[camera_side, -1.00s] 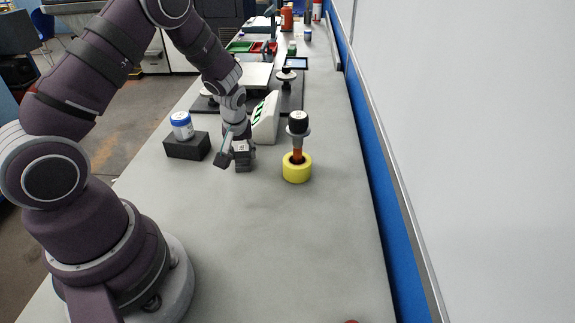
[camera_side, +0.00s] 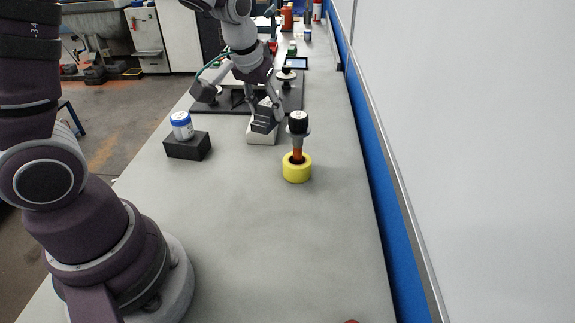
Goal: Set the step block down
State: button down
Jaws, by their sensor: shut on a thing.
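My gripper (camera_side: 235,108) is in the middle distance, over the bench near the dark tray, with its two dark fingers set wide apart. It is shut on the step block, but the block is hard to make out among the dark shapes between the fingers. I cannot tell whether the block touches a surface. The right finger hides much of the white meter (camera_side: 261,139) behind it.
A black block (camera_side: 187,147) carries a white bottle with a blue cap (camera_side: 181,126) at left. A yellow ring holder (camera_side: 297,172) bears an upright electrode with a black top (camera_side: 298,123). The dark tray (camera_side: 205,106) lies behind. The near grey bench (camera_side: 270,240) is clear.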

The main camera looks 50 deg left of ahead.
aim_at(246, 158)
jog(key=s+d+r+m+h, duration=0.1)
jog(key=d+r+m, duration=0.1)
jog(key=d+m, duration=0.2)
jog(key=shift+d+r+m+t+h, duration=0.3)
jog(key=shift+d+m+t, duration=0.1)
jog(key=shift+d, duration=0.5)
jog(key=a+f+n, duration=0.1)
jog(key=a, duration=0.1)
jog(key=w+a+f+n+y, duration=0.1)
jog(key=a+n, duration=0.1)
jog(key=a, duration=0.1)
jog(key=a+f+n, duration=0.1)
jog(key=a+f, duration=0.1)
jog(key=shift+w+a+n+y, duration=0.15)
jog(key=shift+w+n+y, duration=0.1)
jog(key=shift+n+y, duration=0.05)
jog(key=a+f+n, duration=0.1)
jog(key=a+f, duration=0.1)
jog(key=f, duration=0.2)
jog(key=a+f+n+g+y, duration=0.1)
jog(key=a+f+n, duration=0.1)
jog(key=a+f, duration=0.1)
jog(key=a+f+n, duration=0.1)
jog(key=a+f, duration=0.1)
jog(key=f, duration=0.3)
jog(key=shift+s+a+f+y, duration=0.1)
jog(key=shift+s+a+y, duration=0.2)
jog(key=shift+s+a, duration=0.05)
